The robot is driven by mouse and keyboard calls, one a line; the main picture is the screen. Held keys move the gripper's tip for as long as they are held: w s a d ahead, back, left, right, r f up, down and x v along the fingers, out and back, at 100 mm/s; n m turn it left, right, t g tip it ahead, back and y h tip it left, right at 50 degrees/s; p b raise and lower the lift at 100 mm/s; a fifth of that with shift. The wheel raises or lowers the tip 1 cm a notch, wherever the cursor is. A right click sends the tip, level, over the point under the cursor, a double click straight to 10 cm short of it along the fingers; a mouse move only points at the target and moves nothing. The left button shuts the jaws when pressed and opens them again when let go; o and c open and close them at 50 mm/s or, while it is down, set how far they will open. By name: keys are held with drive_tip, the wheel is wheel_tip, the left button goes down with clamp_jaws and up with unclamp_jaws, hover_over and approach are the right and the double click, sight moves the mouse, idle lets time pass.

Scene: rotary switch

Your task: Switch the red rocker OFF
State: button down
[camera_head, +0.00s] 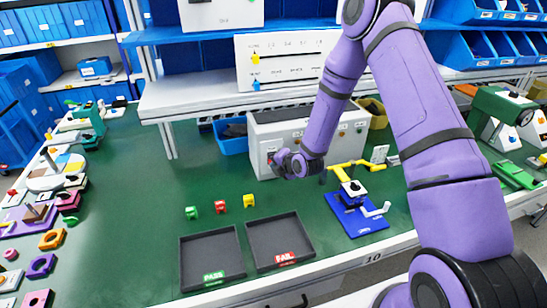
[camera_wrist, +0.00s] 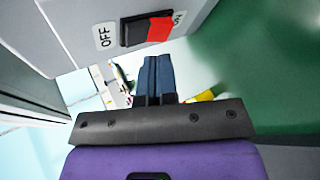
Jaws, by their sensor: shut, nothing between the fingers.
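The red rocker (camera_wrist: 158,29) sits in a black frame on the face of a light grey box (camera_wrist: 75,28). It is red on its right part and dark on its left part. An OFF label stands at its left, and an ON label, partly cut off, at its right. My gripper (camera_wrist: 157,62) is shut and empty, its fingertips just below the rocker in the wrist view; I cannot tell if they touch the box. In the head view my gripper (camera_head: 276,161) is at the left front of the grey box (camera_head: 262,133), and hides most of the rocker area.
Two dark trays, marked PASS (camera_head: 208,253) and FAIL (camera_head: 277,238), lie in front on the green table. Small green, red and yellow blocks (camera_head: 220,207) stand behind them. A blue fixture (camera_head: 352,222) with a yellow part is at the right.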

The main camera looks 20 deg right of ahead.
drive_tip(key=s, duration=0.5)
drive_tip(key=shift+f, duration=0.35)
idle(0.3)
